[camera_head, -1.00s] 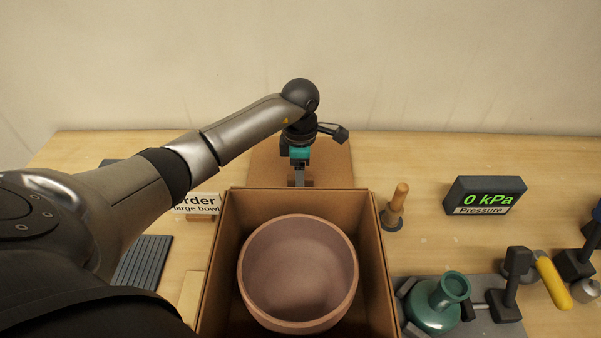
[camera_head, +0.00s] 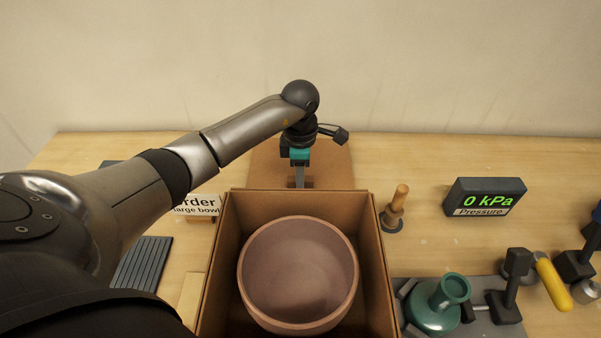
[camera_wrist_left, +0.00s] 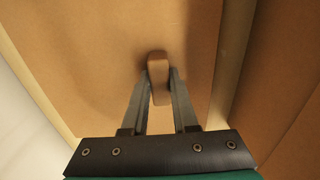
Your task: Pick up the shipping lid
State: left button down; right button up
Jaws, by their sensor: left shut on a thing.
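The shipping lid (camera_head: 335,168) is a flat brown cardboard panel lying on the table behind the open box. In the left wrist view the lid (camera_wrist_left: 100,45) fills much of the picture, with a raised brown handle (camera_wrist_left: 158,78) on it. My left gripper (camera_head: 300,184) reaches down over the lid from the left. In the left wrist view its fingers (camera_wrist_left: 161,82) are shut on the handle, one on each side. My right gripper is not in view.
A cardboard box (camera_head: 377,245) stands just in front of the lid and holds a large pinkish bowl (camera_head: 298,270). To the right are a wooden-handled tool (camera_head: 396,205), a pressure display (camera_head: 484,196) and a green flask (camera_head: 432,308). An order sign (camera_head: 196,205) stands left of the box.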

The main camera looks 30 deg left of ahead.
pick_arm(q)
jog(key=shift+r, duration=0.15)
notch_tip(320, 180, up, 20)
jog(key=p, duration=0.3)
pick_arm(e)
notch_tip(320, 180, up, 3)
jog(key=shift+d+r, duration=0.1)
